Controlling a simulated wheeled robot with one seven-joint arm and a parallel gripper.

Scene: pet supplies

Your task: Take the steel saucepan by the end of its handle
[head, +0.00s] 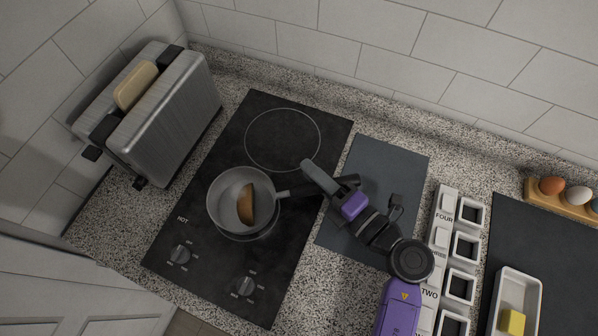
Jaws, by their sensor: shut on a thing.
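The steel saucepan (222,190) sits on the front ring of the black hob, with its handle (284,193) pointing right. A brown wedge-shaped piece (246,206) lies inside it. My gripper (320,187) is at the right end of the handle, over the hob's right edge, and is shut on it. The gripper's fingers hide the tip of the handle. My arm reaches in from the lower right.
A steel toaster (170,112) with a bread slice (136,86) stands left of the hob (218,284). A dark mat (394,160) lies under my arm. Right of it are a white labelled rack (443,240), a white dish (520,284) and eggs (552,186). The rear ring (283,138) is empty.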

